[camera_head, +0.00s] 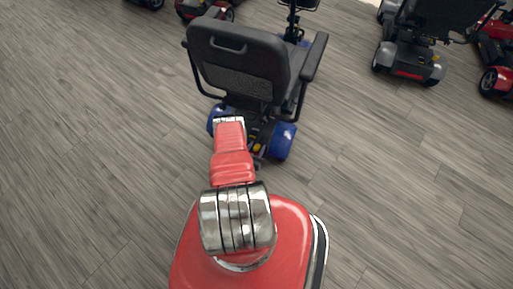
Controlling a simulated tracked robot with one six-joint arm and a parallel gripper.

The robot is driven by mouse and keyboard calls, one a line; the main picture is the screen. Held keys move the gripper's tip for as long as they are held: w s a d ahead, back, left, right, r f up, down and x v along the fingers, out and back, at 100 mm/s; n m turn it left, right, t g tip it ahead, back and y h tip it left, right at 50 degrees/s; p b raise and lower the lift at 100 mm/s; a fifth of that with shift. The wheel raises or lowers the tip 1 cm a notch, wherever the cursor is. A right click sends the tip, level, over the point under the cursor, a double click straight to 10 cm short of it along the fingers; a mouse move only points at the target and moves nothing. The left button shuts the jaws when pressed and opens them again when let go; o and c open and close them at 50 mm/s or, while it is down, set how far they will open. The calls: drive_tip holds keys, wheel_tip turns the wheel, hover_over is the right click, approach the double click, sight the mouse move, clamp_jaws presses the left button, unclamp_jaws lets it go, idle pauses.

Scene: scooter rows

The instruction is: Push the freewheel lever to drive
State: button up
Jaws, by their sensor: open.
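A blue mobility scooter with a black seat (240,60) stands ahead of me, its back towards me. Its blue rear covers (281,141) show below the seat. A small yellow part (257,148) shows low at the rear, between the covers; I cannot tell whether it is the freewheel lever or which way it is set. My red arm (232,165) reaches forward to the scooter's rear, left of the yellow part. The arm hides part of the rear. My gripper's fingers do not show beyond the chrome joint at the arm's far end.
A grey and black scooter (408,62) stands at the back right, with a red one (497,78) at the right edge. Another red scooter (205,9) is at the top left. The wood-look floor (90,150) is clear on both sides of the blue scooter.

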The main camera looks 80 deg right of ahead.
drive_tip(key=shift+c, duration=0.2)
clamp_jaws()
idle(0.4)
